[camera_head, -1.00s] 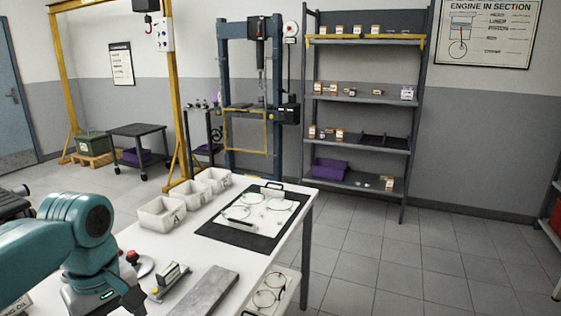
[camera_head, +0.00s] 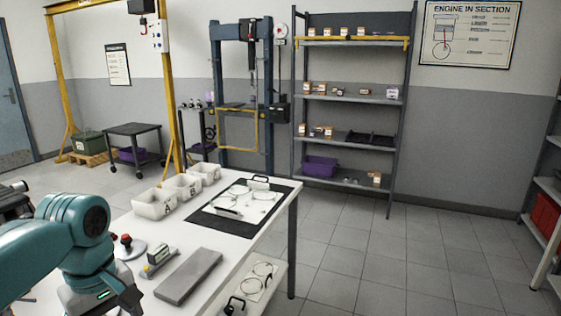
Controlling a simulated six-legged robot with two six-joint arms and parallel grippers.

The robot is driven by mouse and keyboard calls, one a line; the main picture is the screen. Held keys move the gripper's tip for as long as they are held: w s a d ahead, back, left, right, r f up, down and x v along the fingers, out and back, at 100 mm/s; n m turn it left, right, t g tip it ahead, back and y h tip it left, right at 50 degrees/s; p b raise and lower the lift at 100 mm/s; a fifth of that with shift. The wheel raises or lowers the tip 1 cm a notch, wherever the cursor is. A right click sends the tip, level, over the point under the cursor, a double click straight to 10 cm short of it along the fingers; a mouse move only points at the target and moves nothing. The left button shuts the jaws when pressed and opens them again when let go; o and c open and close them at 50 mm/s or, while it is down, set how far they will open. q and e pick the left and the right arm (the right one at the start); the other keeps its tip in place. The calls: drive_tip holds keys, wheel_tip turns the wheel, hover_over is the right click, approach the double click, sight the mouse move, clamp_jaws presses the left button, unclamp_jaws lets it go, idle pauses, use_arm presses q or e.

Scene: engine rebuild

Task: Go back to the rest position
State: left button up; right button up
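My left arm comes in from the left, teal with a dark gripper (camera_head: 131,300) low over the front left of the white workbench (camera_head: 225,242). The gripper points down; its fingertips are small and partly cut off by the lower edge, so its opening cannot be judged. Nothing is clearly seen in it. My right gripper is not in view.
On the bench are a grey bar (camera_head: 188,275), a small gauge block (camera_head: 160,258), a red-knobbed stand (camera_head: 127,245), white bins (camera_head: 155,203) and a black mat (camera_head: 202,221) with rings. A shelf rack (camera_head: 350,97) stands behind. The floor (camera_head: 400,260) at right is clear.

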use_arm(q)
drive_tip(key=w+d+f+m+h+p, duration=0.1)
drive_tip(key=d+f+m, duration=0.25)
drive_tip(key=f, duration=0.75)
drive_tip(key=w+d+f+m+h+p, duration=0.15)
drive_tip(key=d+f, duration=0.35)
drive_tip(key=f, duration=0.6)
drive_tip(key=s+d+f+m+p, duration=0.1)
drive_tip(key=s+d+f, duration=0.2)
drive_tip(key=s+f, duration=0.4)
drive_tip(key=s+d+f+m+h+p, duration=0.1)
drive_tip(key=s+d+f+m+p, duration=0.1)
drive_tip(key=s+f, duration=0.6)
drive_tip(key=s+d, duration=0.1)
drive_tip(key=s, duration=0.1)
drive_tip(key=shift+s+d+m, duration=0.3)
drive_tip(key=shift+s, duration=0.05)
drive_tip(key=shift+h, duration=0.25)
drive_tip(key=c, duration=0.5)
drive_tip(key=shift+a, duration=0.1)
drive_tip(key=shift+c, duration=0.2)
drive_tip(key=shift+a+t, duration=0.1)
drive_tip(key=shift+t, duration=0.2)
